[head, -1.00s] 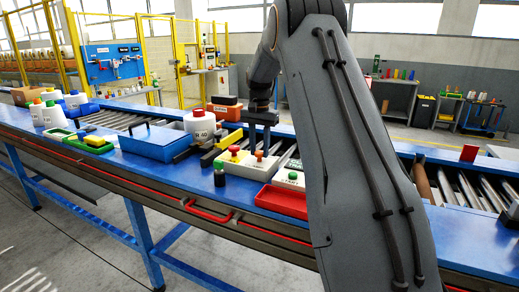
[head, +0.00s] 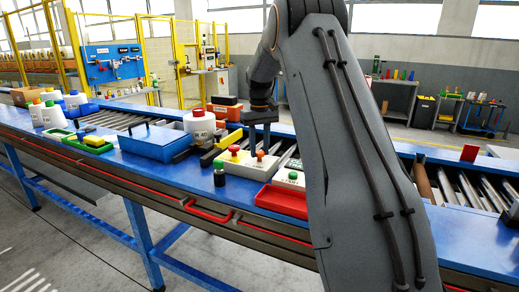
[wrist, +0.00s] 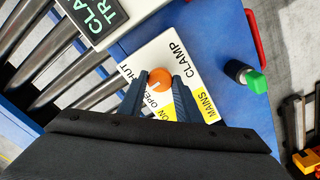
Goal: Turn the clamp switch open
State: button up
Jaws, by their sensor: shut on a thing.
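The clamp switch is an orange round knob (wrist: 160,79) with a short white mark, on a white box (wrist: 150,48) lettered CLAMP, SHUT and OPEN in the wrist view. In the head view the orange knob (head: 261,154) sits on its box (head: 262,165) on the blue conveyor bench. My gripper (wrist: 158,84) points down over the box, one dark finger on each side of the knob, shut on it. It also shows in the head view (head: 259,146). Part of the OPEN and SHUT lettering is hidden by the fingers, and I cannot tell exactly which word the mark faces.
A red tray (head: 282,201) lies to the right.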

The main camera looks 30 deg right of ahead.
aim_at(259, 152)
jog(key=n, duration=0.4)
jog(key=shift+r, duration=0.1)
jog(key=shift+w+n, duration=0.1)
jog(key=shift+n, duration=2.1)
jog(key=o, duration=1.1)
jog(key=shift+c, duration=0.2)
notch_tip(259, 152, up, 8)
jog(key=b, duration=0.2)
jog(key=shift+b, duration=0.3)
